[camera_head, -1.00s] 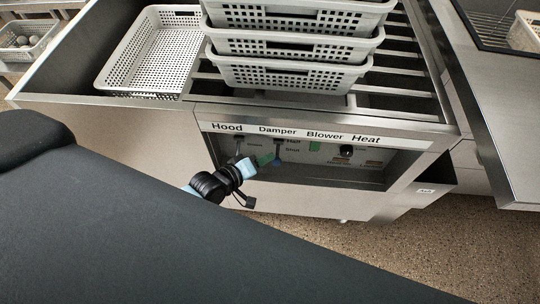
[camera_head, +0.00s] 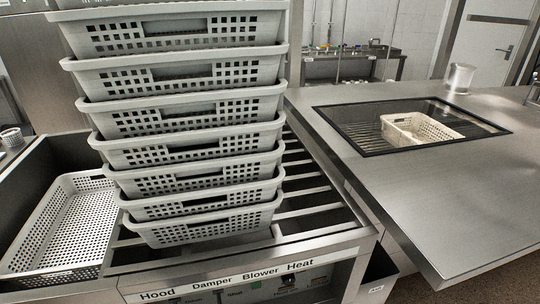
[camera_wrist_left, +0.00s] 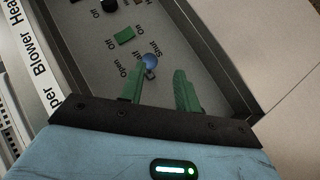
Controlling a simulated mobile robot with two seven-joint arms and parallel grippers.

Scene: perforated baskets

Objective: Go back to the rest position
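My left gripper (camera_wrist_left: 158,72) shows in the left wrist view with its two green fingers apart and nothing held between them. A small blue knob (camera_wrist_left: 150,62) of the control panel (camera_wrist_left: 95,45) is just beyond the fingertips, near the left finger; I cannot tell whether they touch. The "Open" and "Shut" labels are beside this knob. In the head view the panel (camera_head: 245,290) is cut off by the bottom edge, under its Hood, Damper, Blower and Heat labels. Neither gripper shows in the head view, and my right gripper is in no view.
A tall stack of perforated grey baskets (camera_head: 190,180) stands on the slatted rack (camera_head: 310,205). A single basket (camera_head: 65,220) sits at the left. A metal counter (camera_head: 440,185) on the right has a recessed grate holding a cream basket (camera_head: 420,130).

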